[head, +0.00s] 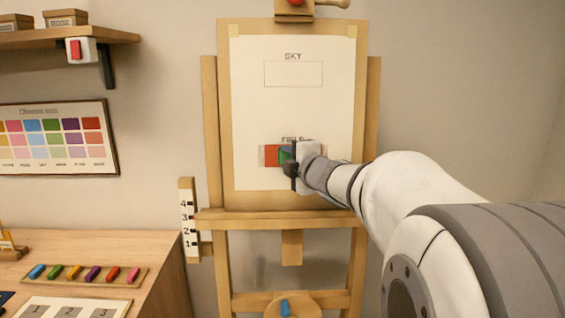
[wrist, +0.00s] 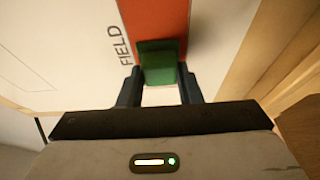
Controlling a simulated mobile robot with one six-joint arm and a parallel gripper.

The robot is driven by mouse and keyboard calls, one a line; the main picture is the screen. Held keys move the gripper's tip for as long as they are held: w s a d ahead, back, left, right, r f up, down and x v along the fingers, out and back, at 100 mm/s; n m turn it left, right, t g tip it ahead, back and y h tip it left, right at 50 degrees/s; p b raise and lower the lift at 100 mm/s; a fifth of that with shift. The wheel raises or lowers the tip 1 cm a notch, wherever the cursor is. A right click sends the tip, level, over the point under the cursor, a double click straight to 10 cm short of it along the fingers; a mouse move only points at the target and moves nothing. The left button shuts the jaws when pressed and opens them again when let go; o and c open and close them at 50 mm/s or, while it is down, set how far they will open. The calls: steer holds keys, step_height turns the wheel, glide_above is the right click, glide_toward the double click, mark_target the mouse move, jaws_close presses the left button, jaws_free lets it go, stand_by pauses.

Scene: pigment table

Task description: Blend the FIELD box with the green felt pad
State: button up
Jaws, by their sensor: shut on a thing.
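The FIELD box (head: 271,155) is on the lower part of the paper on the easel. Orange-red colour shows at its left part in the head view, and it also shows as an orange-red band (wrist: 158,18) beside the word FIELD in the wrist view. My gripper (head: 291,163) is at the box and hides much of its right part. In the wrist view my gripper (wrist: 160,88) is shut on the green felt pad (wrist: 160,62). The pad lies over the orange-red band; whether it presses on the paper I cannot tell. The pad's edge also shows in the head view (head: 285,154).
An empty SKY box (head: 294,74) is higher on the paper (head: 255,115). The easel ledge (head: 270,216) runs below. A numbered post (head: 188,217) stands at the left. A wooden table (head: 140,250) with several coloured sticks (head: 93,273) is at the lower left.

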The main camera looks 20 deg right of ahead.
steer(key=shift+w+a+b, duration=0.25)
steer(key=shift+a+b, duration=0.2)
steer(key=shift+a, duration=0.45)
steer(key=shift+w+a+b, duration=0.25)
steer(key=shift+a+b, duration=0.25)
steer(key=shift+a, duration=0.35)
steer(key=shift+w+a+b, duration=0.25)
steer(key=shift+a+b, duration=0.2)
steer(key=shift+a, duration=0.45)
steer(key=shift+s+d+r+p, duration=0.15)
steer(key=shift+d+p, duration=0.25)
steer(key=shift+d, duration=0.25)
steer(key=shift+s+d+f+p, duration=0.15)
steer(key=shift+d+p, duration=0.2)
steer(key=shift+d, duration=0.25)
steer(key=s+d+p, duration=0.3)
steer(key=d+p, duration=0.1)
steer(key=d, duration=0.6)
steer(key=shift+d, duration=0.35)
steer(key=shift+s, duration=0.15)
steer(key=s+a, duration=0.2)
steer(key=s, duration=0.4)
steer(key=shift+s+r+p, duration=0.3)
steer(key=shift+r+p, duration=0.05)
